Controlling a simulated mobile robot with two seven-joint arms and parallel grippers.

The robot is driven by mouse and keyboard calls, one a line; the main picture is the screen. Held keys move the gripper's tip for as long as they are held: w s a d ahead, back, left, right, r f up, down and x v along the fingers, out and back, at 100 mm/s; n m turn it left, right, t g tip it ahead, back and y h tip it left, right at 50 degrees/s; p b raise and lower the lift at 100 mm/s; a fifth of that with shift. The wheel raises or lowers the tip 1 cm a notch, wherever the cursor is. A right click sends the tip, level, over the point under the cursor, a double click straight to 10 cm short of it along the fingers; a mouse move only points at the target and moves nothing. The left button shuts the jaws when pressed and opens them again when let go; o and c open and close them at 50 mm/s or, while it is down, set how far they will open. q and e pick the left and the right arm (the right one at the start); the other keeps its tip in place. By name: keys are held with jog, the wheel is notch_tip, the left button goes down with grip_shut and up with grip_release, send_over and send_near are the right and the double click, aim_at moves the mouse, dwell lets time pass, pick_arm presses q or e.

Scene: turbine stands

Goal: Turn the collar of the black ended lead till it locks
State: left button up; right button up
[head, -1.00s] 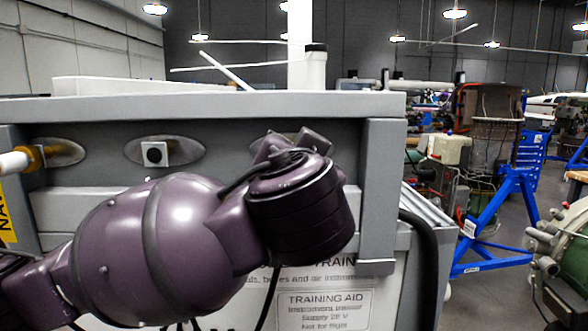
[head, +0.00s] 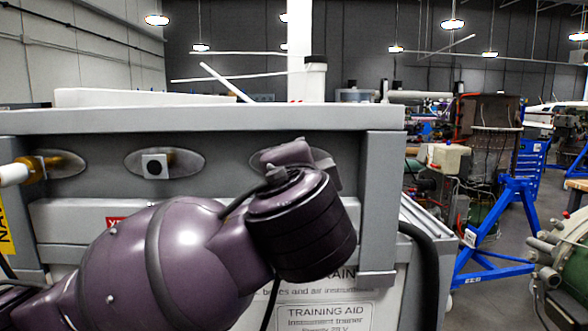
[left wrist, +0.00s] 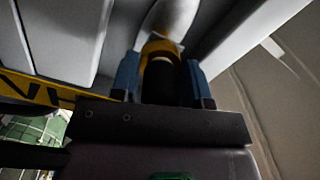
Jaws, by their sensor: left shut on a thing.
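In the left wrist view the two blue-padded fingers of my left gripper (left wrist: 162,82) are shut on a black cylindrical end (left wrist: 158,84), apparently of the black ended lead. A brass-yellow ring (left wrist: 160,48) sits just beyond it, against a pale oval plate (left wrist: 172,18). In the head view my purple wrist covers most of the right oval plate (head: 258,156), and the fingers and the black end are hidden. Whether the collar is locked cannot be told. My right gripper is in neither view.
The grey panel (head: 210,120) also bears a middle oval with a white square fitting (head: 154,166) and a left oval with a brass fitting and white end (head: 18,172). A black cable (head: 424,250) hangs by the panel's right edge. Blue stands (head: 500,225) stand farther right.

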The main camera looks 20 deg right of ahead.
pick_arm(q)
jog(key=shift+m, duration=0.4)
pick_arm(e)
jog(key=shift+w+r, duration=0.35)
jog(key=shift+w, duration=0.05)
pick_arm(q)
jog(key=o, duration=0.9)
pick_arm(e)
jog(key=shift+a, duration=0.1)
pick_arm(q)
jog(key=shift+o, duration=0.2)
jog(key=shift+s+a, duration=0.1)
jog(key=shift+s, duration=0.5)
jog(key=v, duration=0.9)
jog(key=shift+s, duration=0.3)
jog(key=shift+a, duration=0.15)
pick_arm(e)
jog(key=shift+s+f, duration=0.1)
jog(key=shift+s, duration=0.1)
